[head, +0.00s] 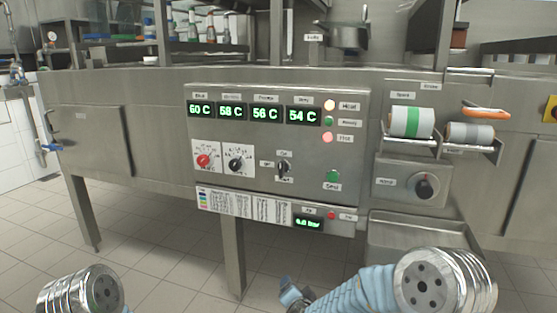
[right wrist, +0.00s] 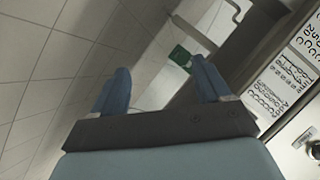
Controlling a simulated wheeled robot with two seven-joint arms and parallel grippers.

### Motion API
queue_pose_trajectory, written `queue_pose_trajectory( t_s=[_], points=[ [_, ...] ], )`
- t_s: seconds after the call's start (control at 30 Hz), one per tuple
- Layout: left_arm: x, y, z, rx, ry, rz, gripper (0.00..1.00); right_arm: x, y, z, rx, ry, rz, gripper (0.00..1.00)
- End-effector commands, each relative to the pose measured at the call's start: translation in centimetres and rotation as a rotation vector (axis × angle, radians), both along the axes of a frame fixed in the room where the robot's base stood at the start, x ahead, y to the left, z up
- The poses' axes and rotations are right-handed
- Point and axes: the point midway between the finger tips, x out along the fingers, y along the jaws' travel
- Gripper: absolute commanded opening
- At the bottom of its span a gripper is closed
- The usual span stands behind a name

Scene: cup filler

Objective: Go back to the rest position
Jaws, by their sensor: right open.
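My right gripper (right wrist: 162,76) is open in the right wrist view, its two blue fingers wide apart with nothing between them. In the head view, part of it (head: 290,292) shows small at the bottom centre, in front of and below the control panel (head: 350,130) and apart from it. My right arm reaches in from the bottom right. Only a metal joint of my left arm shows at the bottom left; the left gripper is out of view.
The steel counter (head: 130,88) spans the scene, with a leg (head: 232,255) behind my right gripper. A label chart (head: 245,204) hangs under the panel. Two rolls, one green-striped (head: 411,122), sit in holders at right. A tray (head: 410,232) lies below. Tiled floor (head: 160,255) is open at left.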

Motion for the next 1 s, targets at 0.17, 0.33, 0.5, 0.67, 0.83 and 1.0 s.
queue_pose_trajectory(
  t_s=[0.17, 0.33, 0.5, 0.67, 0.83, 1.0],
  points=[
    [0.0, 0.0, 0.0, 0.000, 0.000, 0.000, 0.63, -8.4, -4.4, -12.8, -0.132, 0.344, 0.236, 0.77],
    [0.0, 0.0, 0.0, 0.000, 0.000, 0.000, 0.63, -18.1, -6.7, -19.6, -0.160, 0.606, 0.449, 0.77],
    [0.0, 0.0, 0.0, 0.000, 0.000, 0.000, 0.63, -27.2, -7.8, -22.7, -0.130, 0.807, 0.637, 0.77],
    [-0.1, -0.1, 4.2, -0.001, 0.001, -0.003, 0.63, -30.4, -7.8, -19.0, -0.115, 0.867, 0.715, 0.77],
    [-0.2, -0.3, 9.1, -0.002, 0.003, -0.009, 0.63, -30.5, -7.6, -14.1, -0.116, 0.868, 0.717, 0.77],
    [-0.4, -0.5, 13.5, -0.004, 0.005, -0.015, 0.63, -30.6, -7.4, -9.7, -0.116, 0.868, 0.722, 0.77]
  ],
)
